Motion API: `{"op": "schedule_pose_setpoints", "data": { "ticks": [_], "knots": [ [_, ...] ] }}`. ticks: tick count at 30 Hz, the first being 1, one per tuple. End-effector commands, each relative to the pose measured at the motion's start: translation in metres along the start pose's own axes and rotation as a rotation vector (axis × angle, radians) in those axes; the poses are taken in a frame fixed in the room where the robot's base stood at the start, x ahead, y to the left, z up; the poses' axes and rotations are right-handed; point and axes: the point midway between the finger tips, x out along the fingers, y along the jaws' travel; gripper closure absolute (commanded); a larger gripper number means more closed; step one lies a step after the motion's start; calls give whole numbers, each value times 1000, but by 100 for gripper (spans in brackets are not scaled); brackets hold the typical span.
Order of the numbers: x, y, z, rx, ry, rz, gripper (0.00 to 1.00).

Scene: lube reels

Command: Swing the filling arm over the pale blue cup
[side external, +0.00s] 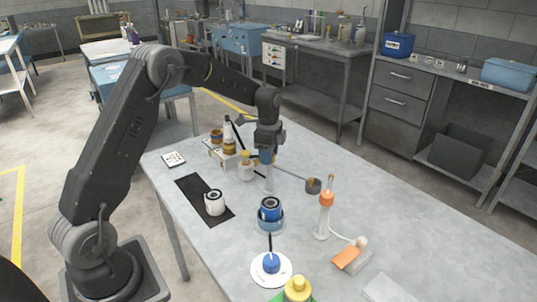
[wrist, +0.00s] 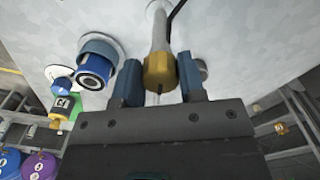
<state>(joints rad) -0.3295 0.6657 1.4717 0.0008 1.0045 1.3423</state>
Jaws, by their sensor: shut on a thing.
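My gripper (side external: 266,160) points down over the middle of the table, and its blue fingers are closed around a gold knob (wrist: 160,72) on a white stem (wrist: 158,32). The stem stands on the table and also shows under my gripper in the side view (side external: 268,184). A thin rod runs right from beside my gripper to a small grey cup-like end (side external: 313,185); its join is hidden, so I cannot tell whether it is the filling arm. The pale blue cup (side external: 270,226) stands in front of my gripper with a dark blue reel (side external: 270,207) in it.
A white reel (side external: 214,203) stands on a black mat (side external: 196,190) at left. A clear, orange-collared bottle (side external: 323,215) stands right of the cup. A blue piece on a white disc (side external: 271,279) and a yellow-topped piece (side external: 297,288) are in front.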

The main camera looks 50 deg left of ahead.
Motion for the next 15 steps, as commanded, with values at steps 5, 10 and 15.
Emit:
{"op": "schedule_pose_setpoints", "data": {
  "ticks": [5, 10, 15],
  "knots": [
    [-1, -1, -1, 166, 2, -2, 100],
    [-1, -1, -1, 327, 2, -2, 100],
    [-2, -2, -1, 487, 2, -2, 100]
  ]
}}
